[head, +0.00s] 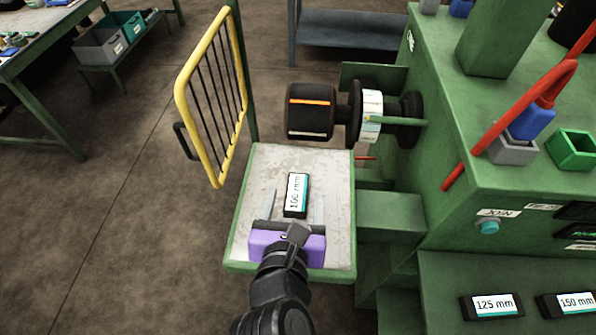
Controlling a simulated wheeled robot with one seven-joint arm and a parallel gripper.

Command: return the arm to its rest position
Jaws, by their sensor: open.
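My gripper (294,205) is open over the small light-topped platform (253,173) with green edges. Its two thin pale fingers stand to either side of a dark block labelled 100 mm (297,193), with gaps between fingers and block. I cannot tell how high the fingers are above the platform. My purple gripper body is at the platform's front, and my black arm reaches up from the bottom edge of the picture.
A yellow barred guard (212,100) stands open left of the platform. A black cylinder (310,111) on a spindle lies behind it. The green machine (440,130) fills the right, with a red lever (507,125) and blocks labelled 125 mm (492,306) and 150 mm (572,304).

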